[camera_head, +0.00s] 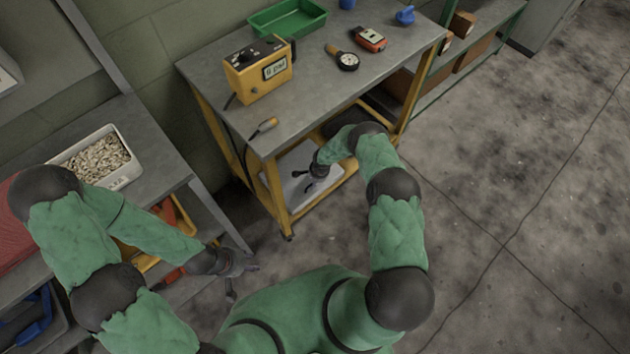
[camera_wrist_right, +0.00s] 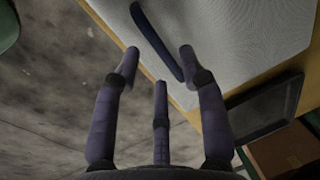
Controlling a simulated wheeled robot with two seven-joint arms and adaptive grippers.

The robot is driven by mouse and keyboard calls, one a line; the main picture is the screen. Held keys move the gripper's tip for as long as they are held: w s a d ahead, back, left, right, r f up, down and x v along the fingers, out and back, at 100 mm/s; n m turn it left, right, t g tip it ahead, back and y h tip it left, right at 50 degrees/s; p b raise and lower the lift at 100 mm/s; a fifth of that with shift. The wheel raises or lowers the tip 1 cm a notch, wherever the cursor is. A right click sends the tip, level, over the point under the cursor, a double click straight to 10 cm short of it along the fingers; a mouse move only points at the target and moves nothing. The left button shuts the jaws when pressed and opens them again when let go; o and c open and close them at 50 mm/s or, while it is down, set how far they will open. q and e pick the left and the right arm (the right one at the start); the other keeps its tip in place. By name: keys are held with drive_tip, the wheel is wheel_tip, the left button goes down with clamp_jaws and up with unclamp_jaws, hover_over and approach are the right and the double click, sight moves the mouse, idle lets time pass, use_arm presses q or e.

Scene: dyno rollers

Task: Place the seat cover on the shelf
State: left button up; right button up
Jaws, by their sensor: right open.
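A pale, flat, fine-textured piece (camera_head: 293,174) lies on the low level of the yellow-legged workbench; I cannot tell for certain that it is the seat cover. It fills the top of the right wrist view (camera_wrist_right: 245,40), with a dark curved strip (camera_wrist_right: 153,38) on it. My right gripper (camera_head: 313,174) is open and empty over this piece, its fingers spread around the near end of the strip in the right wrist view (camera_wrist_right: 158,62). My left gripper (camera_head: 243,281) is open and empty, hanging beside the left-hand shelf unit (camera_head: 165,165).
The workbench top (camera_head: 310,95) holds a yellow meter (camera_head: 258,70), a green tray (camera_head: 287,18), a gauge (camera_head: 346,60) and a red device (camera_head: 370,39). A white bin (camera_head: 120,178) and a red item (camera_head: 12,235) are at left. A rack with boxes (camera_head: 475,52) stands behind right. The right floor is clear.

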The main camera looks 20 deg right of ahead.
wheel_tip(320, 180, up, 9)
drive_tip(key=s+p, duration=0.1)
drive_tip(key=p, duration=0.3)
drive_tip(key=shift+s+d+r, duration=0.2)
drive_tip(key=shift+s+d, duration=0.05)
drive_tip(key=shift+s, duration=0.05)
